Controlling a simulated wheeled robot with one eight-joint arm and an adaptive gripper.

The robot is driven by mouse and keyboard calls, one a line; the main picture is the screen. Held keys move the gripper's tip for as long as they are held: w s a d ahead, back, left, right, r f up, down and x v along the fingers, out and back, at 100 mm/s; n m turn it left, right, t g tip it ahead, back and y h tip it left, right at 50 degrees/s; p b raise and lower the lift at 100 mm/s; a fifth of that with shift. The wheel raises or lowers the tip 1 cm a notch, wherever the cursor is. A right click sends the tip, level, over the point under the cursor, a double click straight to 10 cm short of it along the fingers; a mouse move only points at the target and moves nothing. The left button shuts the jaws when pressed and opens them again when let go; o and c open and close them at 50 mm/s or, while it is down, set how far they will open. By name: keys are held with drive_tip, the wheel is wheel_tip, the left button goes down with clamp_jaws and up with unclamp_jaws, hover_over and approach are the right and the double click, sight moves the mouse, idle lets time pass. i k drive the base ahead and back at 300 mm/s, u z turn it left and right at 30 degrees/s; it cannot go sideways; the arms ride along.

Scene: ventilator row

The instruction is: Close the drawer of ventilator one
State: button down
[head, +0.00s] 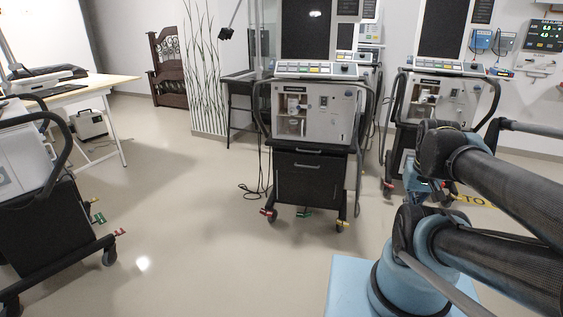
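A ventilator (313,110) on a black wheeled cabinet stands in the middle of the view, facing me. A narrow black drawer front (309,159) with light handles sits below its white body. I cannot tell for sure whether it sticks out. A second ventilator (440,96) stands to the right, its lower part largely hidden by my arm. A third ventilator (35,215) is cut off at the left edge, seen from its side. My arm fills the lower right; my gripper is not in view.
Open floor (190,220) lies between the left and middle ventilators. Cables (262,180) hang beside the middle cabinet down to the floor. A desk (85,88) stands back left, and a dark wooden bench (168,70) by the far wall. Monitors (544,36) hang on the right wall.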

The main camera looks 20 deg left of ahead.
sight(329, 164)
drive_tip(key=u, duration=0.25)
drive_tip(key=i, duration=1.1)
drive_tip(key=u, duration=0.05)
